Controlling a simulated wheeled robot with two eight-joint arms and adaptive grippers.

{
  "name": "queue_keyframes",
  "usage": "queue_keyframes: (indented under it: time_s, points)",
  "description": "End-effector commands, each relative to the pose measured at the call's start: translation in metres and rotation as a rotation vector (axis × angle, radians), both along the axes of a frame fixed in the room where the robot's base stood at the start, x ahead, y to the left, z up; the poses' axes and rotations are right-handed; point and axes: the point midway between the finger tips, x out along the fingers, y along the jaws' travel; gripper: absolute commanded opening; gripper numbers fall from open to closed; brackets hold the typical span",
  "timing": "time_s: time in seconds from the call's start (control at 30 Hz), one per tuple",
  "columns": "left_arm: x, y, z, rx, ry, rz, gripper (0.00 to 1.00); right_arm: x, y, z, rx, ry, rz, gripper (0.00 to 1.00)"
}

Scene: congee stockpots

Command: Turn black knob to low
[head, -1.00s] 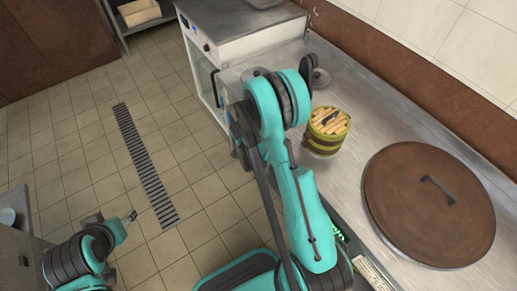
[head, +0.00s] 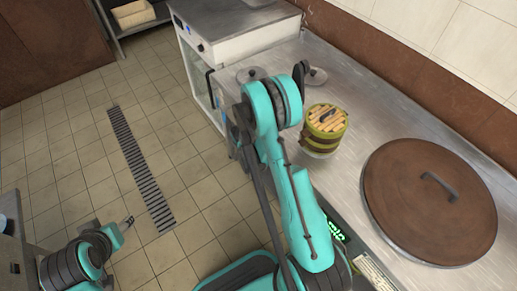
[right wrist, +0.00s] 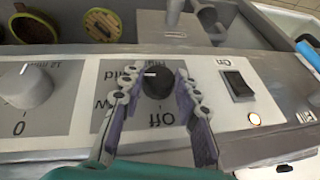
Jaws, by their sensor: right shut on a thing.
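The black knob (right wrist: 158,84) is on a grey label plate on the front panel in the right wrist view. A short white mark on it points left, towards the "Mid" label. The labels appear upside down, with "Off" below the knob and "Low" at its lower left, partly covered by a finger. My right gripper (right wrist: 157,88) has its fingers on either side of the knob and is shut on it. In the head view the knob and right fingertips are hidden by my right arm. My left gripper (head: 128,221) hangs over the floor, far from the panel.
A grey knob (right wrist: 28,88) lies left of the black knob, and a black rocker switch (right wrist: 239,84) and a lit lamp (right wrist: 254,119) lie right. A bamboo-topped container (head: 325,122) and a large brown lid (head: 430,203) are on the steel counter (head: 385,115). The tiled floor is open.

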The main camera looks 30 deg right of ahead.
Motion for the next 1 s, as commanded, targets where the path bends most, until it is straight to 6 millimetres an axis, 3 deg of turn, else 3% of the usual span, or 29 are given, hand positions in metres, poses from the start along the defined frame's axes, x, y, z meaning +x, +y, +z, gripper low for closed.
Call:
queue_keyframes:
  time_s: [0.27,1.0]
  points:
    - [0.0,0.0,0.0002,0.0,0.0,0.0,0.52,0.0015,-0.0001,0.0003,-0.005,0.06,-0.001,0.02]
    - [0.0,0.0,-0.0001,0.0,0.0,0.0,0.52,0.0077,0.0003,-0.0008,-0.04,0.505,-0.002,0.02]
